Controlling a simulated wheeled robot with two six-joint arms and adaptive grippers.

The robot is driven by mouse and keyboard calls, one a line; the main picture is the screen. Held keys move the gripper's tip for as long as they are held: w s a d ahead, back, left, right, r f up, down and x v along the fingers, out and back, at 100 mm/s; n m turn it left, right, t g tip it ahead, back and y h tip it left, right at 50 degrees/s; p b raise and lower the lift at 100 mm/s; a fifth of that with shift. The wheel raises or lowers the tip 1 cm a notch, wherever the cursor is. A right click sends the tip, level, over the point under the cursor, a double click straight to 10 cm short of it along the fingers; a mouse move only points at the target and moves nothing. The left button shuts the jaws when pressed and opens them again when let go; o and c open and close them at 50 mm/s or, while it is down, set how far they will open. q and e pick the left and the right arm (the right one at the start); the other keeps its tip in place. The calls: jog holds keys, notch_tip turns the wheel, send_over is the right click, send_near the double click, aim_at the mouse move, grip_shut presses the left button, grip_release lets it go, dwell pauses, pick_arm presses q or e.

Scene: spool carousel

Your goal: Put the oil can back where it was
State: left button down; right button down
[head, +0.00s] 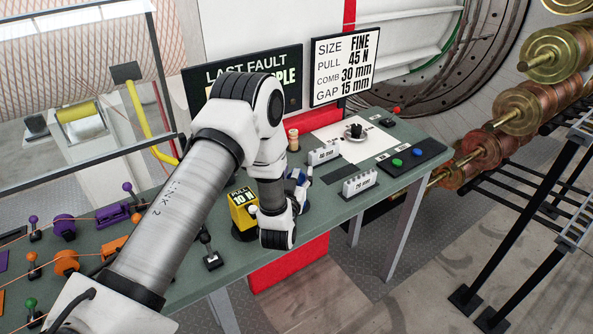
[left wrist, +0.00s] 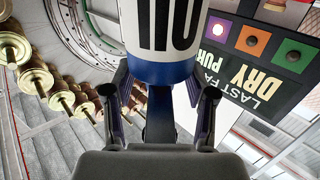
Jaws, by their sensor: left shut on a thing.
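The oil can (left wrist: 165,40) is white with a blue band and large dark letters, seen upside down in the left wrist view. My left gripper (left wrist: 160,97) is shut on it, with one finger on each side of the blue part. In the head view my left gripper (head: 299,186) is over the front part of the green bench (head: 310,205). There the can is mostly hidden by the gripper and arm, with only a bit of blue showing. I cannot tell whether the can touches the bench. My right gripper is not in view.
A yellow pull gauge (head: 242,207) stands close left of the gripper. Two white combs, one behind (head: 323,155) and one to the right (head: 359,183), stand near. A white sheet (head: 372,141) bears a small dish. A button box (head: 404,158) sits at the right edge.

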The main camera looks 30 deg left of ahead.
pick_arm(q)
jog(key=shift+s+d+r, duration=0.1)
jog(key=shift+s+r, duration=0.1)
jog(key=shift+f, duration=0.15)
jog(key=c, duration=0.8)
grip_release()
jog(key=shift+f+b, duration=0.1)
jog(key=shift+b, duration=0.2)
jog(key=o, duration=0.4)
jog(key=shift+w, duration=0.15)
jog(key=shift+o, duration=0.2)
